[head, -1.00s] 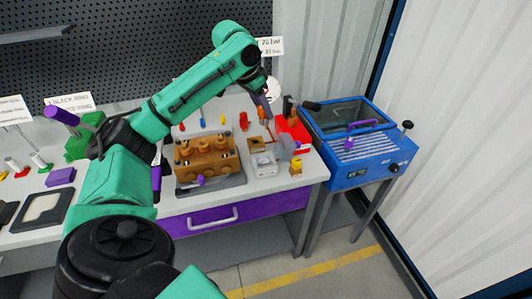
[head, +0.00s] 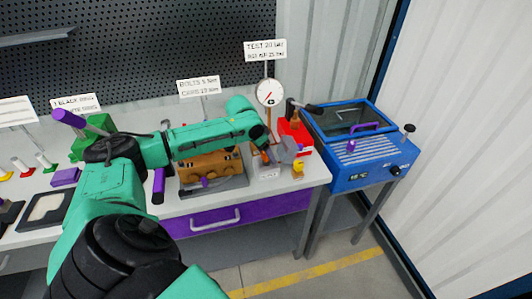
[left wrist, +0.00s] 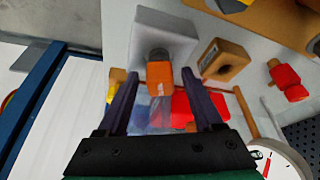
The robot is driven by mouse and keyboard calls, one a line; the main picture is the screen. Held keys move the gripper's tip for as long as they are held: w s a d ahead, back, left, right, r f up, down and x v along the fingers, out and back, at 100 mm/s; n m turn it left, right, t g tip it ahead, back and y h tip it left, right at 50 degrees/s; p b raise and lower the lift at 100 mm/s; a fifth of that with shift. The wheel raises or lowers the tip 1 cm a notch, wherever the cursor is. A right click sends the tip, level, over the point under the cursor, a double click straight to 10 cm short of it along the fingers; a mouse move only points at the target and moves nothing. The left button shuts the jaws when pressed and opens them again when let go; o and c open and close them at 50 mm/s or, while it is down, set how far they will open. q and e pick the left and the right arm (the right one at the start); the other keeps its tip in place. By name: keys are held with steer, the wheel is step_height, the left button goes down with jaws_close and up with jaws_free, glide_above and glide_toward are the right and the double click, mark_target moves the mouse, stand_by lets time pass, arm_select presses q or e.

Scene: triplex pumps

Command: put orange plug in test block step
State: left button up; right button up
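The orange plug (left wrist: 159,78) shows in the left wrist view between the two fingers of my left gripper (left wrist: 159,88). A gap shows on each side of the plug, so the gripper is open around it. The plug's grey end meets or overlaps the pale grey test block (left wrist: 172,28); I cannot tell how deep it sits. In the head view my left gripper (head: 264,153) is low over the grey block (head: 268,173) near the right end of the bench, and the fingertips are partly hidden. My right gripper is in neither view.
A red box (head: 296,132), a dial gauge (head: 270,92) and a small yellow part (head: 298,167) are close by. A blue machine (head: 365,150) stands at the right. A brown holed piece (left wrist: 223,60) lies near the fingers.

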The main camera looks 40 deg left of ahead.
arm_select(q)
steer(key=shift+r, duration=0.1)
steer(key=d+b+v, duration=0.1)
steer(key=v, duration=1)
steer(key=shift+a+r, duration=0.4)
steer(key=shift+a, duration=0.1)
steer(key=shift+s, duration=0.15)
